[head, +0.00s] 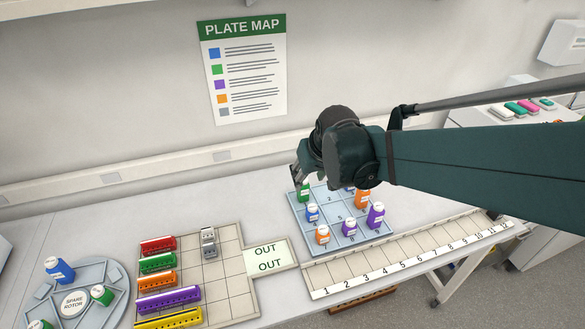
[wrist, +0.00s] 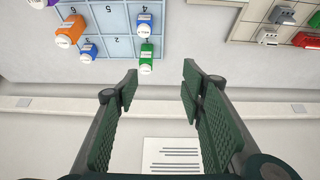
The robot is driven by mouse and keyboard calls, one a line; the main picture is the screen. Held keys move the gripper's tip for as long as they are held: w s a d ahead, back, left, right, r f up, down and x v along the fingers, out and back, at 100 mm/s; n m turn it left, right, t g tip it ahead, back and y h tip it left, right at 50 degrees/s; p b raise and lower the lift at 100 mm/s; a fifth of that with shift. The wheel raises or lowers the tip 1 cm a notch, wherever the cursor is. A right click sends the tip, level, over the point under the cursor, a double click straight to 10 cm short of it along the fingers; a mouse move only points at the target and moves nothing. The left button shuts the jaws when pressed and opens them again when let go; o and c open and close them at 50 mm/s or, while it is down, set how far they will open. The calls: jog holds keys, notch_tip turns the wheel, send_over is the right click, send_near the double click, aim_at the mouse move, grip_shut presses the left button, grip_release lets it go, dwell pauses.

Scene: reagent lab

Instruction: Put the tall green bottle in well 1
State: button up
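A green bottle (head: 304,192) with a white cap stands upright at the back-left corner of the numbered blue well plate (head: 295,222), in the cell left of well 2. It also shows in the wrist view (wrist: 146,55). The number under it cannot be read for certain. My gripper (wrist: 158,85) is open, with nothing between its fingers. The bottle is apart from the fingers, beyond their tips. In the head view my gripper (head: 296,182) is partly hidden behind my wrist, above the plate's back edge.
The plate also holds blue (head: 312,212), orange (head: 323,234) and purple bottles (head: 376,215). A round rotor (head: 75,301) at left carries a blue bottle (head: 58,270) and green bottles. A tan tray (head: 222,272) holds coloured racks. A numbered strip (head: 400,262) runs along the front.

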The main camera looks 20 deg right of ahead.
jog(key=s+a+r, duration=0.2)
jog(key=s, duration=0.6)
jog(key=s+a+r+t, duration=0.1)
jog(key=s+r, duration=0.1)
jog(key=s, duration=0.7)
jog(key=shift+s+a+r+t, duration=0.2)
jog(key=shift+s+a+t, duration=0.1)
jog(key=shift+a, duration=0.1)
